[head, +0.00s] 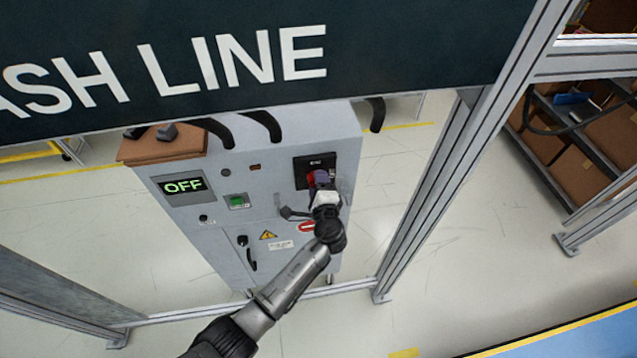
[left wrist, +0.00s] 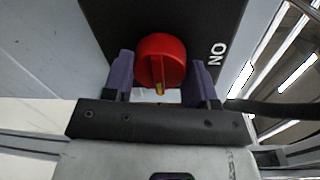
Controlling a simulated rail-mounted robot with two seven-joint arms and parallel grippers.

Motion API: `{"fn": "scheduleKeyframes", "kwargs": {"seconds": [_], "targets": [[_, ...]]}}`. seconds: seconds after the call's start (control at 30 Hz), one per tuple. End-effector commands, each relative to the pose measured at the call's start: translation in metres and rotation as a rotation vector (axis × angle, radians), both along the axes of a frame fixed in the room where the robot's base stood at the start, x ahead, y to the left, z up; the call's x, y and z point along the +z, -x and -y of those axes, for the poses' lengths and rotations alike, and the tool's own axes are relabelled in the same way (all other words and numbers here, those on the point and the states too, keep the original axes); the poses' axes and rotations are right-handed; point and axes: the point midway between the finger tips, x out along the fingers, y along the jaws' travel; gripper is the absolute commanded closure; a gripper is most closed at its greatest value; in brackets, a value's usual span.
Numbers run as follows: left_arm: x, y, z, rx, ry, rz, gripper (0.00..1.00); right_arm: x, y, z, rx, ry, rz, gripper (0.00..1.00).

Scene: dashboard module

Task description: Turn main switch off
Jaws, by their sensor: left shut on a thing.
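The main switch is a round red knob (head: 311,179) on a black plate (head: 303,161) at the upper right of the grey cabinet's front. In the left wrist view the red knob (left wrist: 160,62) sits between purple fingers, with its yellow mark toward the bottom of the picture. An "ON" label (left wrist: 216,54) is on the plate to its right. My left gripper (head: 320,182) is shut on the knob and hides part of it in the head view. The display (head: 184,186) on the cabinet reads "OFF" in green. My right gripper is not in view.
The grey cabinet (head: 218,235) also bears a green button (head: 237,201), a black handle (head: 251,259) and warning labels. A dark sign (head: 200,60) hangs across the top. A metal post (head: 430,190) stands to the right of the cabinet, with shelves (head: 570,140) beyond.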

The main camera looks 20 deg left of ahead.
Motion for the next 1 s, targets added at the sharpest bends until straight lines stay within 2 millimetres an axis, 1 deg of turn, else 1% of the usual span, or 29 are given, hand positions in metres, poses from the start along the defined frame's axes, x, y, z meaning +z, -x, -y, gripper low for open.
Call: {"fn": "scheduleKeyframes", "kwargs": {"seconds": [0.43,0.47,0.7,0.73,1.0], "targets": [[0.0004,0.0000,0.0002,0.000,-0.012,-0.005,0.71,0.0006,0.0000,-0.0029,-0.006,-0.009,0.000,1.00],[0.0004,0.0000,0.0002,0.000,-0.012,-0.005,0.47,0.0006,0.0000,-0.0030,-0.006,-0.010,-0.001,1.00],[0.0002,0.0000,0.0000,0.000,-0.011,-0.005,0.24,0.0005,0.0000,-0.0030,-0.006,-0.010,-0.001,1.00],[0.0002,0.0000,0.0000,0.000,-0.010,-0.005,0.22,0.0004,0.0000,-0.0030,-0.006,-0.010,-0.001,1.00],[-0.0005,0.0017,0.0012,-0.001,-0.009,-0.006,0.22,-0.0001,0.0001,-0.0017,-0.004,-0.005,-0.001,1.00]]}}
